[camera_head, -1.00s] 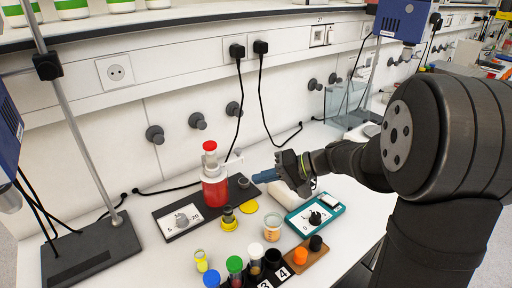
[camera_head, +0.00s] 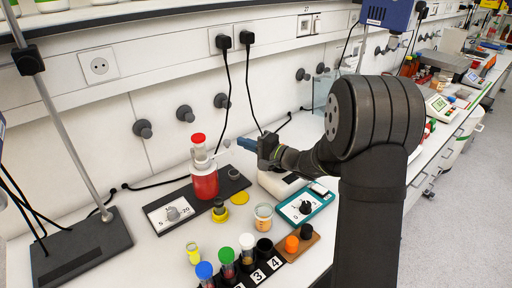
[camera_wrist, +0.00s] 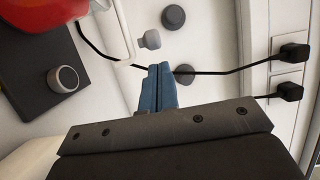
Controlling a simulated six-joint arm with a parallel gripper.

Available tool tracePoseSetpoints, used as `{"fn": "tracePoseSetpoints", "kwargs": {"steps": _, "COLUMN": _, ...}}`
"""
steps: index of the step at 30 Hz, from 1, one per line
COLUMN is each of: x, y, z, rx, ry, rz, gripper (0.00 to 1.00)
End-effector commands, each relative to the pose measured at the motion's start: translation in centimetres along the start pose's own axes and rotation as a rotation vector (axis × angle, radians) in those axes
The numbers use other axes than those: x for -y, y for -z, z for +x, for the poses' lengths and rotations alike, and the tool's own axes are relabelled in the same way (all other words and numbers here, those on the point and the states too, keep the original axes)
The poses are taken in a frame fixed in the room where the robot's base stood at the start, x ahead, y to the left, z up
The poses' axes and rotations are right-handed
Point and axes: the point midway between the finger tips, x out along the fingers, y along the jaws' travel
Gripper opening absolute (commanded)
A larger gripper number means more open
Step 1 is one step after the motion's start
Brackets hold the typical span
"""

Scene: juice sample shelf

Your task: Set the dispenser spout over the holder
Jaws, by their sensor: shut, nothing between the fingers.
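The dispenser is a bottle of red liquid (camera_head: 204,183) with a clear neck and red cap, upright on a black board (camera_head: 174,197). Its thin white spout (camera_head: 227,144) points right, towards my gripper (camera_head: 242,144). In the wrist view the white spout (camera_wrist: 125,35) hangs ahead of my blue fingertips (camera_wrist: 158,74), which are shut and empty. I cannot tell whether they touch it. A short grey cylinder (camera_head: 233,174), perhaps the holder, sits on the board right of the bottle; it also shows in the wrist view (camera_wrist: 64,79), left of the spout.
A white card with a dial (camera_head: 170,212) lies on the board's left. Several capped vials stand in a black rack (camera_head: 256,275) in front. A beaker (camera_head: 263,217) and a teal-edged device (camera_head: 305,206) stand right. Black cables hang behind from wall sockets.

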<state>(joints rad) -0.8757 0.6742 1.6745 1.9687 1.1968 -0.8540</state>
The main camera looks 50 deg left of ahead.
Motion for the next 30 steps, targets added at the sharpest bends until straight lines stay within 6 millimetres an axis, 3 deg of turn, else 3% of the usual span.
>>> {"fn": "tracePoseSetpoints", "kwargs": {"steps": 3, "x": -0.1, "y": -0.1, "z": 1.9, "rx": 0.003, "ry": -0.001, "rz": 0.000, "gripper": 0.00}}
{"fn": "tracePoseSetpoints", "kwargs": {"steps": 9, "x": 0.0, "y": 0.0, "z": 3.3, "rx": 0.001, "ry": -0.001, "rz": 0.000, "gripper": 0.00}}
{"fn": "tracePoseSetpoints", "kwargs": {"steps": 30, "x": 0.0, "y": -0.3, "z": 2.8, "rx": 0.000, "ry": -0.001, "rz": -0.001, "gripper": 0.00}}
